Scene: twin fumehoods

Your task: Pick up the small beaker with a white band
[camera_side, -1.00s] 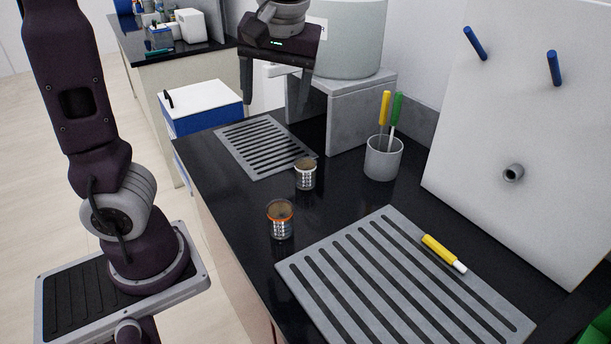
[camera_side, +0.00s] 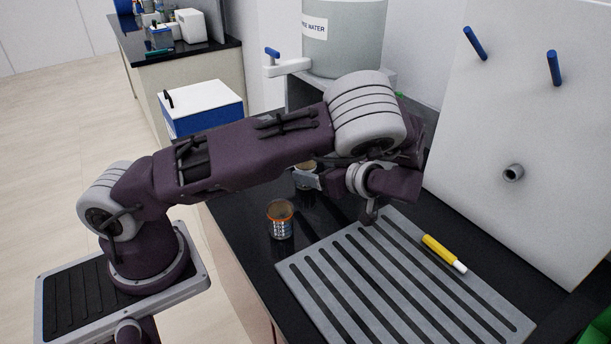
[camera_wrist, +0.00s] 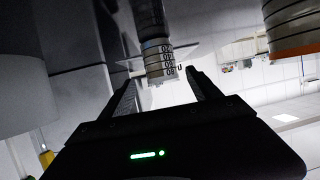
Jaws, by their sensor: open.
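The small beaker with a white band (camera_side: 304,167) stands on the black bench in the side view, partly hidden by my arm and gripper. In the wrist view it shows as a narrow marked beaker (camera_wrist: 155,55) in line with the gap between my fingers. My gripper (camera_wrist: 163,88) is open, with one finger on each side of that line. In the side view my gripper (camera_side: 309,181) reaches in low from the right, close to the beaker; I cannot tell whether it touches.
An orange-banded beaker (camera_side: 280,219) stands in front, also at the wrist view's upper right (camera_wrist: 292,28). A slotted grey mat (camera_side: 345,270) holds a yellow pen (camera_side: 440,252). A grey cup (camera_wrist: 18,80) is close on the left in the wrist view. A water tank (camera_side: 345,40) stands behind.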

